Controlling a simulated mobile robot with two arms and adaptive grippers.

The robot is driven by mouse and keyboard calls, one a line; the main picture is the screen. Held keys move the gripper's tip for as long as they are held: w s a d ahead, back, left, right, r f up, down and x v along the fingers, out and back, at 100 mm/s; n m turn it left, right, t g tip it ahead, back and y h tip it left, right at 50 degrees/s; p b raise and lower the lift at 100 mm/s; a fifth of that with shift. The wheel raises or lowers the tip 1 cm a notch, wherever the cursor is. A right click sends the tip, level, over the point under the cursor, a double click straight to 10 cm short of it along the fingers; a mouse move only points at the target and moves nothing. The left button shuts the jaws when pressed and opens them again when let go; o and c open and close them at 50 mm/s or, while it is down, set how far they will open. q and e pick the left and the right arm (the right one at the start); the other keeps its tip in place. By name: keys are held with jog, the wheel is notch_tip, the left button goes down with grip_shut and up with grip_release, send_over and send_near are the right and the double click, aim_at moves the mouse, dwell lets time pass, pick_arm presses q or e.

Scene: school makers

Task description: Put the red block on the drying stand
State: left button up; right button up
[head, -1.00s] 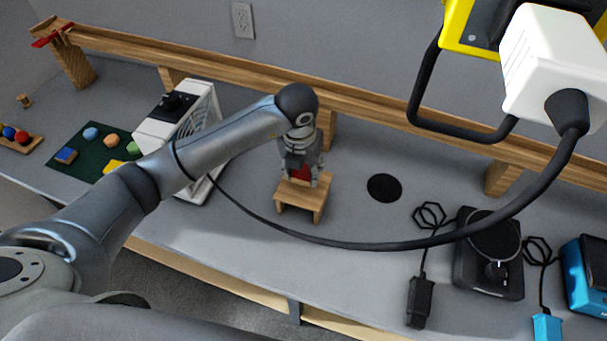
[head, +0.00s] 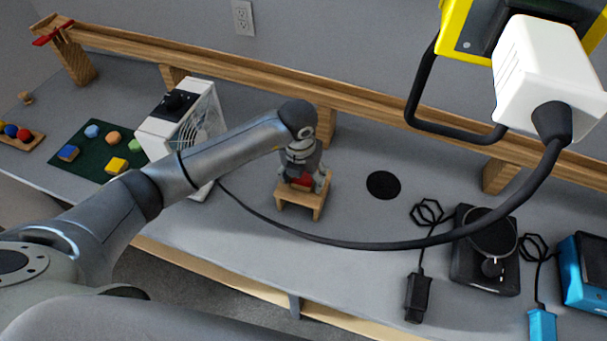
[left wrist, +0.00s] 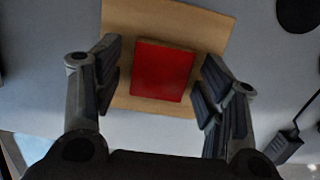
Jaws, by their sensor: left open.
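The red block (head: 302,184) sits on top of the small wooden drying stand (head: 316,201) on the grey bench. In the left wrist view the red block (left wrist: 163,71) lies flat on the stand's wooden top (left wrist: 185,18), between my fingers. My left gripper (head: 304,181) points down over the stand, its fingers apart on both sides of the block. In the left wrist view my left gripper (left wrist: 160,90) is open, with gaps between each finger and the block. My right gripper is not in view.
A white fan heater (head: 170,125) stands left of the stand. A black cable (head: 330,243) runs just in front of the stand. A green mat (head: 84,151) with several coloured blocks lies further left. A white plug (head: 545,80) hangs close at the upper right.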

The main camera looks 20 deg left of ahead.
aim_at(301, 185)
pick_arm(q)
jog(key=shift+r, duration=0.15)
jog(key=shift+r, duration=0.25)
notch_tip(301, 185, up, 11)
jog(key=s+b, duration=0.1)
jog(key=b, duration=0.1)
jog(key=shift+s+r+b, duration=0.2)
jog(key=shift+s+b, duration=0.2)
jog(key=shift+f, duration=0.1)
